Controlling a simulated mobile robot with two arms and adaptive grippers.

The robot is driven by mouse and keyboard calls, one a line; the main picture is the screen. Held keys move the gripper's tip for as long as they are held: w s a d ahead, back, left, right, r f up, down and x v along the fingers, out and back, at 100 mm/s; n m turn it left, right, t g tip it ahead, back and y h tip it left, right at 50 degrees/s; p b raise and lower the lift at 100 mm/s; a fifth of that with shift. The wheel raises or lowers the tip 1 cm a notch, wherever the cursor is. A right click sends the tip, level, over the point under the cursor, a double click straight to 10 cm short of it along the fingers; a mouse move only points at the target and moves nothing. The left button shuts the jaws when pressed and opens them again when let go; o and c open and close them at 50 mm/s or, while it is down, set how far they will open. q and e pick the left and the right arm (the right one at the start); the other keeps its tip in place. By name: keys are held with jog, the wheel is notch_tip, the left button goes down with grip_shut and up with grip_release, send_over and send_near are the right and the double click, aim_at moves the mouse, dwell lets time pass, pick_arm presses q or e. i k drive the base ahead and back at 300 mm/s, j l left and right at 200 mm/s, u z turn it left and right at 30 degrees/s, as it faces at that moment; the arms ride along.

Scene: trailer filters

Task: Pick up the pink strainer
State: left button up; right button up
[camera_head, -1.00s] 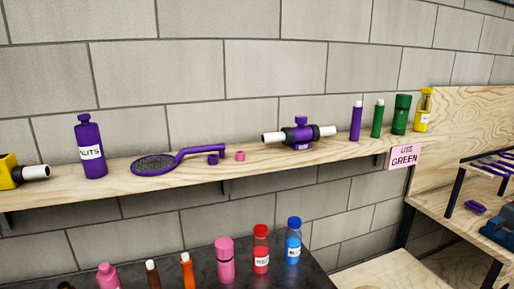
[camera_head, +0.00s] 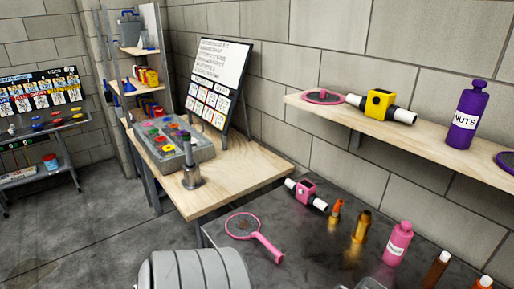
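A pink strainer (camera_head: 243,226) with a round dark mesh and a pink handle lies on the dark countertop (camera_head: 300,262), near its left edge. Its handle points toward the lower right. Nothing is touching it. A second round pink-rimmed piece with dark mesh (camera_head: 323,97) lies at the left end of the wall shelf; its handle cannot be made out.
A pink valve-like piece (camera_head: 306,193), an orange bottle (camera_head: 335,214), a gold bottle (camera_head: 362,227) and a pink bottle (camera_head: 398,242) stand right of the strainer. A wooden table (camera_head: 240,170) with a grey tray (camera_head: 172,158) adjoins behind. Open floor (camera_head: 90,225) lies left.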

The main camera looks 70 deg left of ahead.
aim_at(240, 226)
jog(key=u, duration=2.25)
jog(key=k+j+z, duration=0.1)
jog(key=j+z, duration=0.3)
jog(key=k+j+z, duration=0.1)
jog(key=z, duration=0.25)
jog(key=k+j+z, duration=0.2)
jog(key=z, duration=0.2)
jog(key=k+j+z, duration=0.2)
jog(key=z, duration=0.15)
jog(key=j, duration=0.1)
